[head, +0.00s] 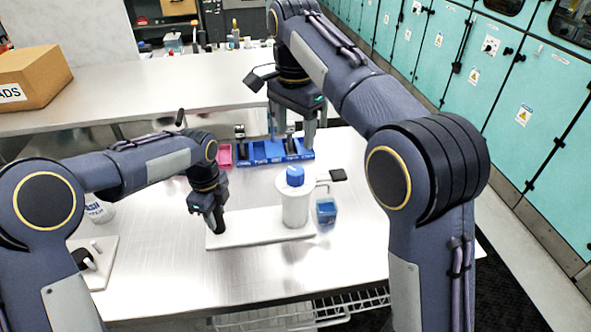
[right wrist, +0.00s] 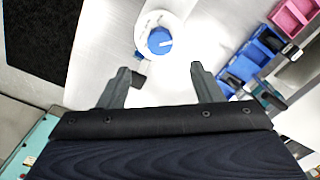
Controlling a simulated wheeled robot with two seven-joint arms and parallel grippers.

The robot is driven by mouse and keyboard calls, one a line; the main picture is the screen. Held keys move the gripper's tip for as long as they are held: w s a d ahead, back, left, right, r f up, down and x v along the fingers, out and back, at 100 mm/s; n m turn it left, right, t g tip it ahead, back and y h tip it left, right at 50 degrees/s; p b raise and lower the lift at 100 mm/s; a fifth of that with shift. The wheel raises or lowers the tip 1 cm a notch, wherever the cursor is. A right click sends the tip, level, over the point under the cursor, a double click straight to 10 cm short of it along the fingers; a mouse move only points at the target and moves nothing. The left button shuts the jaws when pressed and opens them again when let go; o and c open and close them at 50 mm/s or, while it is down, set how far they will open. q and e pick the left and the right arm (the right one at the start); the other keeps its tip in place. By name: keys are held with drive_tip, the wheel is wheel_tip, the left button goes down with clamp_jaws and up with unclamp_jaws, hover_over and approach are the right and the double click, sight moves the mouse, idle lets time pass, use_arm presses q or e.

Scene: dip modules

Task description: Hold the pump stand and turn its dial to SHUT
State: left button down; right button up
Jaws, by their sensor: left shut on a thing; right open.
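The pump stand is a white base plate (head: 245,232) with an upright white cylinder (head: 295,209) near its right end. A blue dial (head: 295,176) tops the cylinder; in the right wrist view the dial (right wrist: 159,41) shows a pale line, but no lettering can be read. My left gripper (head: 217,224) is shut on the left part of the stand's plate. My right gripper (head: 298,135) is open and empty, high up and beyond the dial. Its two fingers also show in the right wrist view (right wrist: 162,85), apart from the dial.
A side arm with a black pad (head: 338,175) sticks out right of the cylinder. A blue cup (head: 326,212) stands close on the right. A blue compartment tray (head: 262,156) and a pink box (head: 225,155) lie behind. A white board (head: 98,262) lies at left.

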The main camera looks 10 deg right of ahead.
sight(296, 170)
wheel_tip(296, 170, down, 12)
drive_tip(key=shift+r, duration=0.25)
drive_tip(key=c, duration=1)
